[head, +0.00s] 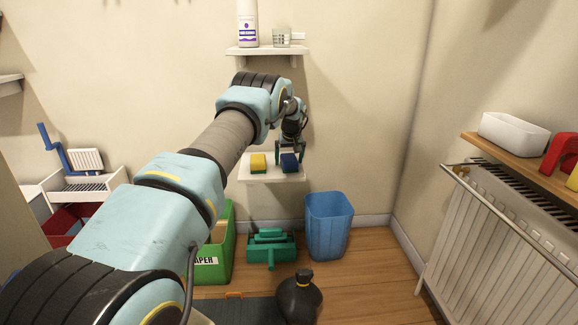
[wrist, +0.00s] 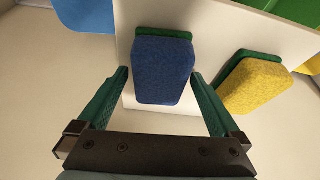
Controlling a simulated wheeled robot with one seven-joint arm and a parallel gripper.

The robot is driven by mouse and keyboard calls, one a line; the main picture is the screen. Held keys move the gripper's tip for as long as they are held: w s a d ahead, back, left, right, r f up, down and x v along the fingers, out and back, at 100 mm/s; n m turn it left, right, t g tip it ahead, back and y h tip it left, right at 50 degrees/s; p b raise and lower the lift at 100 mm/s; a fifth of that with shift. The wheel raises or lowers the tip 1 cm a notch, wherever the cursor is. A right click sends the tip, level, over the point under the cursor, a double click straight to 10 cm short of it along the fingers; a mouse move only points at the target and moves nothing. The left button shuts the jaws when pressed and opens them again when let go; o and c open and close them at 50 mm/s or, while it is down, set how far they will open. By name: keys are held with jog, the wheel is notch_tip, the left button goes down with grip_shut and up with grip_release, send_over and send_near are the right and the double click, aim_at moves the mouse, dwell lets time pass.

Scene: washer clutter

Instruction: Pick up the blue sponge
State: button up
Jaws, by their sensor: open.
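The blue sponge (head: 289,163) has a dark green scrub side and stands on the low white wall shelf (head: 262,176). It also shows in the wrist view (wrist: 164,70), upside down in the picture. My gripper (head: 303,146) is at the shelf, close to the blue sponge. In the wrist view its two green fingers (wrist: 165,76) are open, one on each side of the sponge's near end. A gap shows on the left, and the right finger is very near the sponge's edge. Whether either finger touches it I cannot tell.
A yellow sponge (head: 258,162) stands on the same shelf, close by the right finger in the wrist view. A higher shelf (head: 267,50) holds a white bottle (head: 247,24) and a cup (head: 281,38). A blue bin (head: 328,226) and a green caddy (head: 270,247) stand below.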

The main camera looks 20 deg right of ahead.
aim_at(289, 157)
jog(key=c, duration=1.3)
jog(key=shift+o, duration=0.2)
notch_tip(289, 157, up, 10)
jog(key=shift+p, duration=0.95)
jog(key=o, duration=0.8)
jog(key=c, duration=0.7)
